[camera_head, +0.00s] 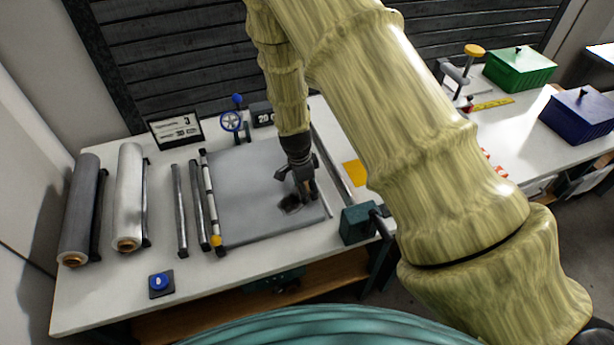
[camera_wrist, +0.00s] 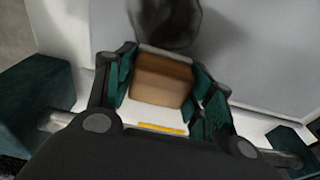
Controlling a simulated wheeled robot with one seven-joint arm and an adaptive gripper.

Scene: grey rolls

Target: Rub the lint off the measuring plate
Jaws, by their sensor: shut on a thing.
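The measuring plate (camera_head: 243,190) is a flat grey sheet on the white workbench. A dark fuzzy patch, which looks like lint (camera_head: 289,204), lies near its front right part. It also shows in the wrist view as a dark smear (camera_wrist: 168,22) just beyond the held block. My gripper (camera_head: 304,190) is low over the right part of the plate, right beside the patch. It is shut on a brown block (camera_wrist: 161,79), held between the green-padded fingers. Whether the block touches the plate is hard to tell.
Dark and pale rolls (camera_head: 80,210) (camera_head: 129,197) lie at the left, beside dark bars (camera_head: 180,210). A blue button (camera_head: 160,283) sits near the front edge. A green clamp-like block (camera_head: 357,224) stands right of the plate. A yellow piece (camera_head: 354,173) lies behind it.

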